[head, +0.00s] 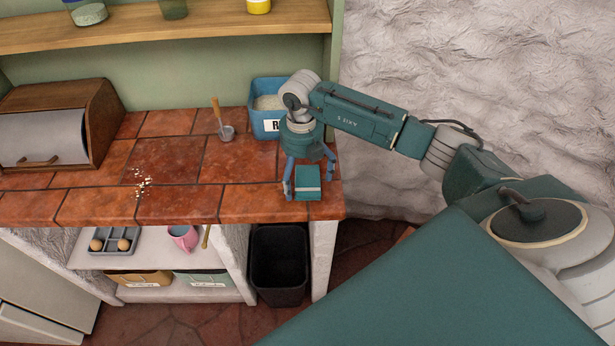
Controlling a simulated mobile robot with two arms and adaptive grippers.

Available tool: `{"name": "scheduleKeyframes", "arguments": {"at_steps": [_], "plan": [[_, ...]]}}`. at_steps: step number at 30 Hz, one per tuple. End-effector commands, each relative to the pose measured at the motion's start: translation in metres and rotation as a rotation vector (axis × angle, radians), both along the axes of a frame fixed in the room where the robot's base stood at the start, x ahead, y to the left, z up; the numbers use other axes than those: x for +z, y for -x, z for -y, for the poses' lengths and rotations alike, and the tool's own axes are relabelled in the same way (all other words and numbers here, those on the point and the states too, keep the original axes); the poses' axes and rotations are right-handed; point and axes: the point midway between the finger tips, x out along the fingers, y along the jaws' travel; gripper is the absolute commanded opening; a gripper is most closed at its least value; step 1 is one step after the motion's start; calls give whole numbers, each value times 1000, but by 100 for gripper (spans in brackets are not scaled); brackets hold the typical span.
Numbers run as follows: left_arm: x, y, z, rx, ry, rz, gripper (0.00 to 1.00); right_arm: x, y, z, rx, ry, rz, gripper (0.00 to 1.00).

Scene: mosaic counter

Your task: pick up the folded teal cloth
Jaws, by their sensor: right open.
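The folded teal cloth (308,183) lies on the red tiled counter (190,204) near its front right corner. It has a pale stripe across it. My right gripper (308,177) points down over the cloth from above, open, with one finger on the left of the cloth and the other towards its right and back. I cannot tell how far the fingertips are above the counter. My left gripper does not show.
A blue bin (264,108) with pale contents stands just behind my right gripper. A small metal scoop (224,130) and white crumbs (141,183) are further left. A bread box (57,125) stands at the left. A dark bin (279,267) is below the counter.

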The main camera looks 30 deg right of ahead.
Motion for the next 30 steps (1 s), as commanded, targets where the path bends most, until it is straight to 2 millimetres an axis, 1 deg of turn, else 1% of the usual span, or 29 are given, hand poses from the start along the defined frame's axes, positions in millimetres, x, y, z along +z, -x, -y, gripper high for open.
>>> {"name": "scheduleKeyframes", "arguments": {"at_steps": [2,3,5,6,8,9,20,23,26,30], "plan": [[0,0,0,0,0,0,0,0,0,0,0,0,0,97],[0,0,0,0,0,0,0,0,0,0,0,0,0,93],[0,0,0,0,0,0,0,0,0,0,0,0,0,81],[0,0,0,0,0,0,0,0,0,0,0,0,0,73],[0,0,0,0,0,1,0,0,0,0,0,0,0,61],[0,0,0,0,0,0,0,0,0,0,0,0,0,53],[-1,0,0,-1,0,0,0,1,0,0,0,1,1,52],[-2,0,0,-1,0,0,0,3,-1,0,0,-1,3,52],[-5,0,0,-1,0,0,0,10,-2,0,0,1,4,52],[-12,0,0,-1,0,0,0,30,-2,1,2,1,7,52]]}}
